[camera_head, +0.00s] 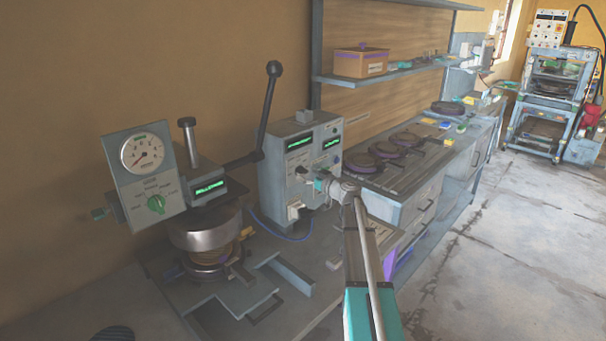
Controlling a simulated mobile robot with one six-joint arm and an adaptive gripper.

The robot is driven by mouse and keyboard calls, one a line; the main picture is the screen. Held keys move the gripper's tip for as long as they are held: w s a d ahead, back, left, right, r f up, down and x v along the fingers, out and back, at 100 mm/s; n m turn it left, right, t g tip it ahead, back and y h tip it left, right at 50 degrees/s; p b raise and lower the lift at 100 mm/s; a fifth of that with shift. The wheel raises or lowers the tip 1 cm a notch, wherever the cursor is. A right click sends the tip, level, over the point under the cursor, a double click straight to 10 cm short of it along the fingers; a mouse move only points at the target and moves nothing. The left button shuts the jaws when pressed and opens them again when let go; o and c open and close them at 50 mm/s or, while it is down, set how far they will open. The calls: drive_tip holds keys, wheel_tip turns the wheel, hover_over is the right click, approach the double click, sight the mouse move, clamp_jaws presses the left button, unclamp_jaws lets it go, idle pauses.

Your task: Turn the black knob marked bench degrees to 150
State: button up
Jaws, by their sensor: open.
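A grey control box (275,180) stands on the bench at the middle, with two lit green displays on its front. A small dark knob (301,170) shows below the left display, and other dark knobs or switches sit on the right part of the panel. The labels are too small to read, so I cannot tell which knob is marked bench degrees or where it points. My gripper (314,182) is open close to the lower middle of the panel. It hides part of the panel, and I cannot tell whether it touches a knob.
A blue cable runs at the box's foot. Round dark plates (408,139) lie on the bench behind. The floor at right is clear.

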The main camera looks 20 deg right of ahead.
drive_tip(key=shift+x, duration=1.15)
drive_tip(key=c, duration=1.2)
drive_tip(key=shift+o, duration=0.2)
